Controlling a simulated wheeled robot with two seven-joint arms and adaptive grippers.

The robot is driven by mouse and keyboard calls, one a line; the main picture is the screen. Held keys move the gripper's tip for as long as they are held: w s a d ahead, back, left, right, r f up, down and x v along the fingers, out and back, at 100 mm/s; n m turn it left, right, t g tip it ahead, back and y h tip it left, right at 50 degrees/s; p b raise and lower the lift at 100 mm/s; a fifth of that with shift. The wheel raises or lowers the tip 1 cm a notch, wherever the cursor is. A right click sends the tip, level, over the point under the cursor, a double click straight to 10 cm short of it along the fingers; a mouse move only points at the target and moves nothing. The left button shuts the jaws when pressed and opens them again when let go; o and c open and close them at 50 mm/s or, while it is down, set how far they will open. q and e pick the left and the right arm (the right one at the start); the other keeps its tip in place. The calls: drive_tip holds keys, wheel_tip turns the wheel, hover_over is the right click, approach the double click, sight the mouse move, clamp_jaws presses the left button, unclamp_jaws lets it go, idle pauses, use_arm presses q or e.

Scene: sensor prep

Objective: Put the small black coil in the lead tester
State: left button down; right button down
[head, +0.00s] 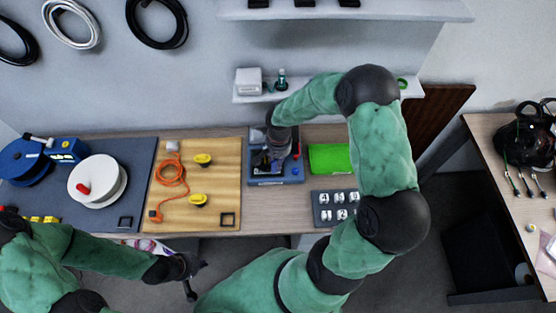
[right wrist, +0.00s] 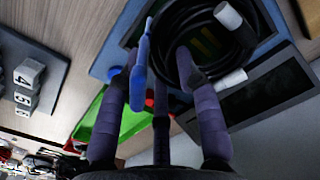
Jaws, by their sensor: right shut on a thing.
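The black coil (right wrist: 222,62), a looped lead with white ends, is in the right wrist view. My right gripper (right wrist: 174,62) is shut on its near side, one finger inside the loop. The coil is over the blue lead tester (right wrist: 106,68), close to its top; whether it touches is unclear. A blue upright part (right wrist: 139,70) stands beside the fingers. In the head view the lead tester (head: 290,181) is at mid-table, with my right gripper (head: 272,158) over it, mostly covering the coil. My left gripper (head: 194,275) is empty, fingers apart, off the table's front edge.
A green tray (head: 331,158) and a dark holder of numbered blocks (head: 322,211) stand right of the tester. A wooden board (head: 222,170) with an orange lead (head: 171,170) lies left. A shelf (head: 310,92) is behind; white (head: 90,180) and blue (head: 25,165) spools are far left.

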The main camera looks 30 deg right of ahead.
drive_tip(key=shift+w+f, duration=0.1)
drive_tip(key=shift+f, duration=0.15)
drive_tip(key=c, duration=0.9)
unclamp_jaws()
drive_tip(key=shift+o, duration=0.2)
wheel_tip(320, 180, up, 12)
drive_tip(key=p, duration=0.1)
drive_tip(key=shift+d, duration=0.1)
